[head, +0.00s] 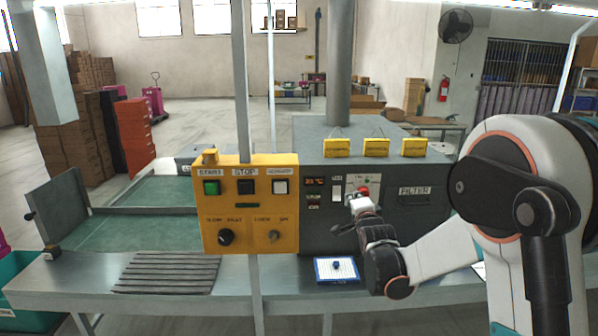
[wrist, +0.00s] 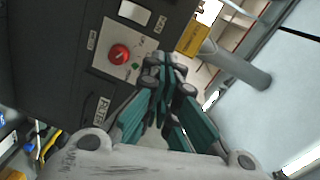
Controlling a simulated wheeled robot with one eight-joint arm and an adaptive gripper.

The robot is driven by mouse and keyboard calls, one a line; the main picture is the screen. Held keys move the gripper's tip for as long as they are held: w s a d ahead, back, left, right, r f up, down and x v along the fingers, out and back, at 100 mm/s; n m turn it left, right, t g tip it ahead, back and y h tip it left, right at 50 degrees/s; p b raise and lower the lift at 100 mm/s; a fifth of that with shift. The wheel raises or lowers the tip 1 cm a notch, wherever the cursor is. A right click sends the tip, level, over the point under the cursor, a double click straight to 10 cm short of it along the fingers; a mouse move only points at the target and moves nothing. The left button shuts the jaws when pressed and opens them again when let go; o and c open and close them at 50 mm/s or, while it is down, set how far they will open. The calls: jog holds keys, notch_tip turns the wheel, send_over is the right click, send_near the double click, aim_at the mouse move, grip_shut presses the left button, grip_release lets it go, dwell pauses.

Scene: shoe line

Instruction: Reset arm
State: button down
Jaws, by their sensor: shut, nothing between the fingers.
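My arm reaches in from the right in the head view, and my gripper (head: 362,203) is in front of the dark grey machine panel, by a red knob (head: 364,190). In the wrist view my gripper (wrist: 163,72) is shut and empty, its teal-sided fingers together. The red knob (wrist: 119,54) sits on a light plate left of the fingertips. I cannot tell whether the fingertips touch the panel.
A yellow control box (head: 250,236) on a post stands left of my gripper. A ribbed grey mat (head: 168,273) lies at the left.

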jog(key=s+r+n+g, duration=0.2)
jog(key=s+n+g, duration=0.15)
jog(key=s, duration=0.75)
jog(key=s+r+n+g, duration=0.2)
jog(key=s+r+n, duration=0.15)
jog(key=s, duration=0.75)
jog(key=s+f+n+g, duration=0.2)
jog(key=s+f+n, duration=0.2)
jog(key=s, duration=0.8)
jog(key=s+f+n+g, duration=0.2)
jog(key=s+f+n, duration=0.2)
jog(key=s, duration=0.9)
jog(key=shift+a+f+n, duration=0.2)
jog(key=shift+a+n, duration=0.05)
jog(key=shift+n, duration=0.05)
jog(key=shift+w, duration=0.1)
